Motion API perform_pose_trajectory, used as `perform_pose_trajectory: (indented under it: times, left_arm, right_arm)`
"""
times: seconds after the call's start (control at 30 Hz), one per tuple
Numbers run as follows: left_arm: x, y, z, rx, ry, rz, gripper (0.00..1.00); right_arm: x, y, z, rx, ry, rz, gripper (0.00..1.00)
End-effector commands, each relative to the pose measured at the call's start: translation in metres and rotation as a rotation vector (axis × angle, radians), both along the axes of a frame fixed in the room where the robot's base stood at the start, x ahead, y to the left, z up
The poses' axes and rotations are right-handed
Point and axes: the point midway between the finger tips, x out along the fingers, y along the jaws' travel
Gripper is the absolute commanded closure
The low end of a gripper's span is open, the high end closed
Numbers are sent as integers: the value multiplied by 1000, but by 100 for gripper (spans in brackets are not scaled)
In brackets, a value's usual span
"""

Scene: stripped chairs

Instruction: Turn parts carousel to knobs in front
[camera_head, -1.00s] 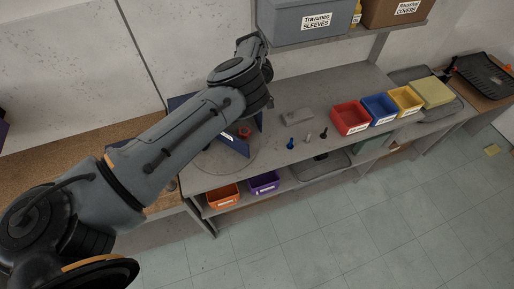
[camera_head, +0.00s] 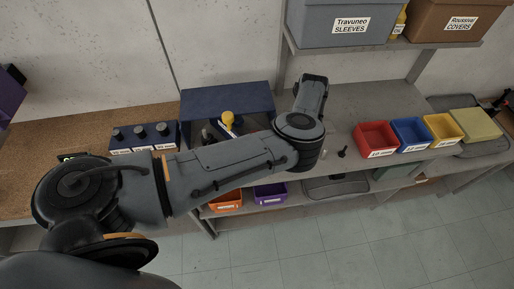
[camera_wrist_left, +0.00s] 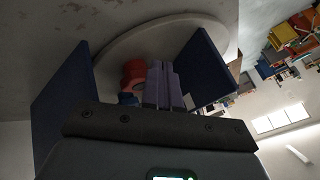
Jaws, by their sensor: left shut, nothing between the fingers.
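The parts carousel shows in the head view as navy divider panels (camera_head: 228,101), with a yellow-topped part (camera_head: 228,118) standing in front of them. My left arm crosses in front and hides much of the carousel and its left gripper. In the left wrist view, my left gripper (camera_wrist_left: 163,84) is shut and empty between two navy dividers (camera_wrist_left: 207,68), over the pale round plate (camera_wrist_left: 150,32). A red and blue part (camera_wrist_left: 132,75) is just left of the fingers; I cannot tell if they touch. My right gripper is not in view.
Red (camera_head: 376,139), blue (camera_head: 410,133) and yellow (camera_head: 443,129) bins stand on the bench at the right. A box with three dark knobs (camera_head: 140,135) is left of the carousel. A dark peg (camera_head: 342,152) stands at the bench front. Orange and purple bins sit below.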

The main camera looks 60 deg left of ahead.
Motion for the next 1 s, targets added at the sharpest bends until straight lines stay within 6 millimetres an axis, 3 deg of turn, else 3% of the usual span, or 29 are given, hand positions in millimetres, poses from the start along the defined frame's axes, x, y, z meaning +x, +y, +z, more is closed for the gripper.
perform_pose_trajectory:
  times: [0.13,0.43,1.0]
  left_arm:
    - [-17,7,-22,2,5,0,100]
    - [-45,-3,-19,1,2,1,100]
    - [-52,-5,-20,0,0,0,100]
  right_arm:
    - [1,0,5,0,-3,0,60]
    - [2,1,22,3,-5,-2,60]
    - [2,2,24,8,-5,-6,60]
